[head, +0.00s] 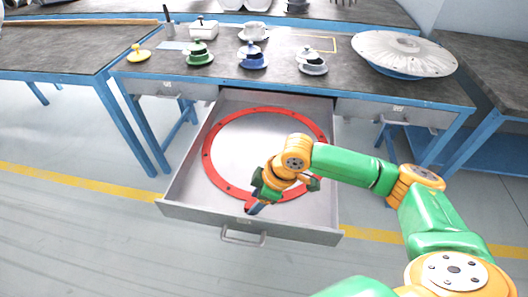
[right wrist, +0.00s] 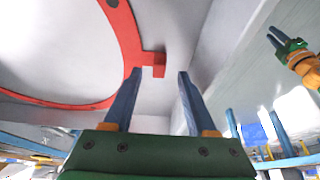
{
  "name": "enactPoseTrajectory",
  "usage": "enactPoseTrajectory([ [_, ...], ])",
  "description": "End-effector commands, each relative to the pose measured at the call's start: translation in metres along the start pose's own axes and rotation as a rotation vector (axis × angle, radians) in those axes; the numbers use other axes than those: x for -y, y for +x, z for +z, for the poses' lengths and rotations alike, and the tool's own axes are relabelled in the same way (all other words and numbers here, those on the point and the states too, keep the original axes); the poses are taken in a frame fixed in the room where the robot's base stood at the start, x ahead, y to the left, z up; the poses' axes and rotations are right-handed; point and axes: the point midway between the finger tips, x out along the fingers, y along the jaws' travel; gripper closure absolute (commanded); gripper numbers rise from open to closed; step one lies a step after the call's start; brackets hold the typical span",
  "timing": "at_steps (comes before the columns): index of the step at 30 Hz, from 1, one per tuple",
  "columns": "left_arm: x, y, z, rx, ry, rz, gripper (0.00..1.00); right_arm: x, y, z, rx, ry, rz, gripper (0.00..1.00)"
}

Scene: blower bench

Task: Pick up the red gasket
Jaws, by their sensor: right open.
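The red gasket (head: 210,167) is a large flat ring with dark holes, lying in the open grey drawer (head: 180,193). In the right wrist view the gasket (right wrist: 128,38) shows with a small red tab (right wrist: 154,64) on its outer edge. My right gripper (head: 254,208) is at the ring's near edge, by the drawer front. Its blue fingers (right wrist: 159,71) are apart, and the tab appears between their tips; I cannot tell whether they touch it. The arm hides part of the ring. What looks like my left gripper (right wrist: 275,37) shows at the right wrist view's upper right, its opening unclear.
The drawer front (head: 200,216) with its handle (head: 243,237) stands close to my right gripper. The bench (head: 130,70) above carries a green (head: 199,53), a blue (head: 252,57) and a white lidded part (head: 312,61), and a large grey disc cover (head: 405,52).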

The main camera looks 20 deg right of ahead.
Motion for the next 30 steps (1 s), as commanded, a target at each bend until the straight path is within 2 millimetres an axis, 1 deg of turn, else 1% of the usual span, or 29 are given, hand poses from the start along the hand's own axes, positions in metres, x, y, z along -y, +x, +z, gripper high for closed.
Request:
enactPoseTrajectory([
  [1, 0.0, 0.004, 0.001, 0.001, 0.0, 0.0, 0.73, 0.001, 0.012, 0.001, 0.0, 0.001, -0.002, 0.43],
  [3, 0.0, 0.006, 0.001, 0.001, 0.0, -0.001, 0.73, 0.001, 0.021, 0.001, 0.001, 0.001, -0.002, 0.43],
  [5, 0.001, 0.006, 0.001, 0.001, 0.0, -0.001, 0.73, 0.001, 0.024, 0.001, 0.0, -0.001, 0.0, 0.43],
  [10, 0.001, 0.005, 0.001, 0.002, 0.0, -0.001, 0.73, 0.001, 0.024, 0.0, 0.0, -0.002, 0.001, 0.43],
  [11, 0.001, 0.005, 0.001, 0.002, 0.001, -0.001, 0.73, 0.001, 0.024, 0.0, 0.0, -0.002, 0.001, 0.46],
  [12, 0.001, 0.005, 0.001, 0.002, 0.001, -0.001, 0.73, 0.001, 0.024, 0.0, 0.0, -0.002, 0.001, 0.56],
  [14, 0.001, 0.005, 0.001, 0.002, 0.0, -0.001, 0.73, 0.001, 0.024, 0.0, 0.0, -0.002, 0.001, 0.73],
  [15, 0.001, 0.005, 0.001, 0.002, 0.0, -0.001, 0.73, 0.001, 0.024, 0.0, 0.0, -0.002, 0.001, 0.83],
  [17, 0.001, 0.005, 0.001, 0.002, 0.0, -0.002, 0.73, 0.001, 0.023, 0.0, 0.0, -0.002, 0.001, 1.0],
  [28, 0.001, 0.005, 0.001, 0.001, 0.0, -0.002, 0.73, 0.001, 0.023, 0.0, 0.0, -0.002, 0.001, 1.0],
  [30, 0.001, 0.004, 0.001, 0.001, 0.0, -0.002, 0.73, 0.0, 0.02, -0.001, -0.001, -0.001, 0.001, 1.0],
])
